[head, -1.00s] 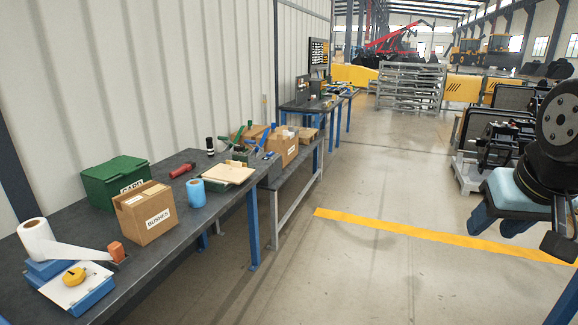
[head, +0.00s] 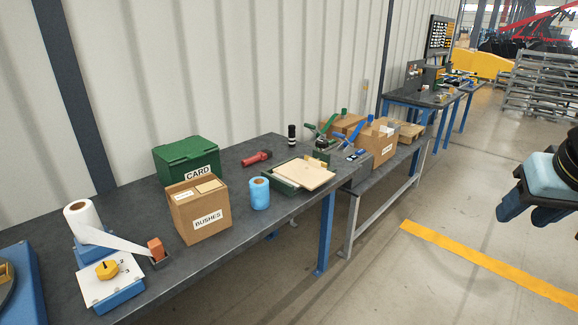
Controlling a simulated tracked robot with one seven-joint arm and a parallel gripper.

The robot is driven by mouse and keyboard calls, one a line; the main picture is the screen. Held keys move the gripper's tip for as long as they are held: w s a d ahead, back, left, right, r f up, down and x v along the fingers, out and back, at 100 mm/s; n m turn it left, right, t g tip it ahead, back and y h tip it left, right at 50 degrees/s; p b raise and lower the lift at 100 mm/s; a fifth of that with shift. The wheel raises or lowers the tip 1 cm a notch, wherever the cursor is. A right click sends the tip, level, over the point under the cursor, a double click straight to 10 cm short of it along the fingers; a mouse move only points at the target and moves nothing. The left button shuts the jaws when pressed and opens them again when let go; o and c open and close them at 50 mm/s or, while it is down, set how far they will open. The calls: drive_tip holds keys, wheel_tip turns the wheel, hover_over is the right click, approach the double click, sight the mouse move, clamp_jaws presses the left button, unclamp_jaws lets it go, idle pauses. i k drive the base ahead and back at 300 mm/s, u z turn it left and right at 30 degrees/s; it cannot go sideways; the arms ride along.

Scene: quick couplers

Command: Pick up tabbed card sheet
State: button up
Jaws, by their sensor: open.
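A flat tan sheet (head: 304,174), which looks like the tabbed card sheet, lies on a low green tray (head: 284,186) on the dark workbench in the head view. Its tab cannot be made out clearly. A green box marked CARD (head: 187,160) stands further left, against the wall. My gripper (head: 528,214) is at the right edge of the picture, with dark blue fingers below a light blue body. It is open and empty, over the floor and well apart from the sheet and the bench.
On the dark bench (head: 130,195) stand a BUSHES carton (head: 200,210), a blue roll (head: 259,193), a red-handled tool (head: 257,158) and a black cylinder (head: 291,135). A white roll (head: 82,218) is at left. A second bench (head: 362,184) holds cartons.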

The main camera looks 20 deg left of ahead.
sight(309, 175)
drive_tip(key=u, duration=0.35)
drive_tip(key=i, duration=1.2)
drive_tip(key=u, duration=0.4)
drive_tip(key=k, duration=0.7)
drive_tip(key=u, duration=0.2)
drive_tip(key=i, duration=0.75)
drive_tip(key=z, duration=0.1)
